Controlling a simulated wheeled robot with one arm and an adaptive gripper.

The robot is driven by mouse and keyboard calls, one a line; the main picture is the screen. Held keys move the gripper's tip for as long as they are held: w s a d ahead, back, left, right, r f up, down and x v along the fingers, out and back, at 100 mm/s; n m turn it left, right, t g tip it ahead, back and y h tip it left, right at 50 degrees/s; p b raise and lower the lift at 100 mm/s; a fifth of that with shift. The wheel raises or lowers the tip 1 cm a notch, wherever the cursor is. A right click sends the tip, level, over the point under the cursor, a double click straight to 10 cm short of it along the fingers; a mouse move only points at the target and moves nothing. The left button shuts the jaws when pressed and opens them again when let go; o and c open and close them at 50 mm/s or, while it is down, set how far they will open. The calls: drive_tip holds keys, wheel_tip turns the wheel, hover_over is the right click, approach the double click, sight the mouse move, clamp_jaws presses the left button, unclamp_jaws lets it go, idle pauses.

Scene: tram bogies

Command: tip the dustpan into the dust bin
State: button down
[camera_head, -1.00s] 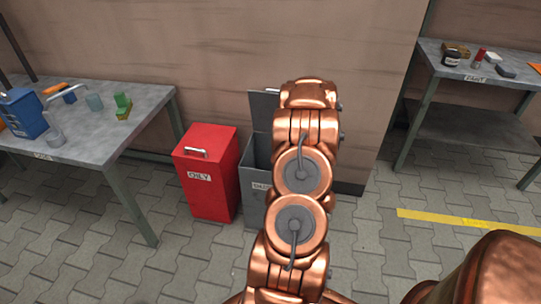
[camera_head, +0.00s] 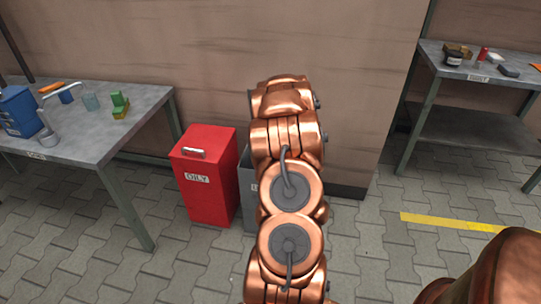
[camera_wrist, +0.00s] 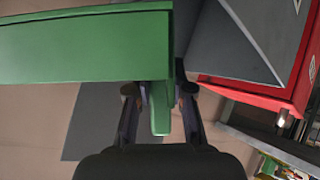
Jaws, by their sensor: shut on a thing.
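The green dustpan (camera_wrist: 85,48) fills the upper left of the wrist view. My gripper (camera_wrist: 160,100) is shut on its narrow green handle, with one dark finger on each side. The grey dust bin (camera_head: 247,190) stands on the floor beside the red bin; my arm hides most of it in the head view. In the wrist view, a grey bin wall (camera_wrist: 232,45) shows right of the dustpan, and I cannot tell whether they touch. The dustpan and my gripper are hidden behind my arm in the head view. What the pan holds is not visible.
The red oily-waste bin (camera_head: 207,178) stands directly left of the grey bin. Another bench (camera_head: 495,72) is at right. The wall (camera_head: 210,60) is close behind the bins.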

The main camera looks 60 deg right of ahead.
drive_tip(key=shift+w+f, duration=0.1)
drive_tip(key=shift+w, duration=0.05)
drive_tip(key=shift+w+a+b, duration=0.1)
drive_tip(key=shift+w+b, duration=0.1)
drive_tip(key=shift+b, duration=0.35)
drive_tip(key=shift+g+b, duration=0.3)
drive_tip(key=shift+b, duration=0.3)
drive_tip(key=shift+w+a+n+b, duration=0.2)
drive_tip(key=shift+w+n+b, duration=0.15)
drive_tip(key=shift+b, duration=0.1)
drive_tip(key=shift+h+b, duration=0.3)
drive_tip(key=shift+b, duration=0.05)
drive_tip(key=shift+w+g+b, duration=0.1)
drive_tip(key=shift+g+b, duration=0.25)
drive_tip(key=shift+g, duration=0.05)
